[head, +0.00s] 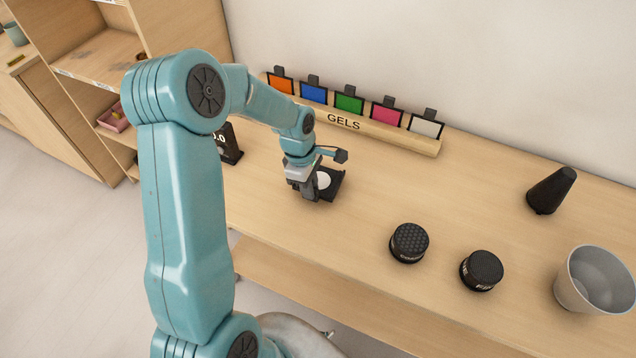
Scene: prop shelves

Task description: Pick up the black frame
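A black, flat, frame-like thing (335,186) with a pale round area in its middle is on the wooden table, left of centre. I take it for the black frame, but it is small and partly hidden. My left gripper (308,192) points down right at its left side and covers part of it. The fingertips are too small and dark to show whether they are open or closed on it. My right gripper is not in view.
A wooden rack marked GELS (370,128) holds several coloured cards behind. A black display (231,143) stands left, partly behind my arm. Two black round pieces (409,243) (482,270), a black cone (551,190) and a grey bucket (592,280) are to the right. The table's middle is clear.

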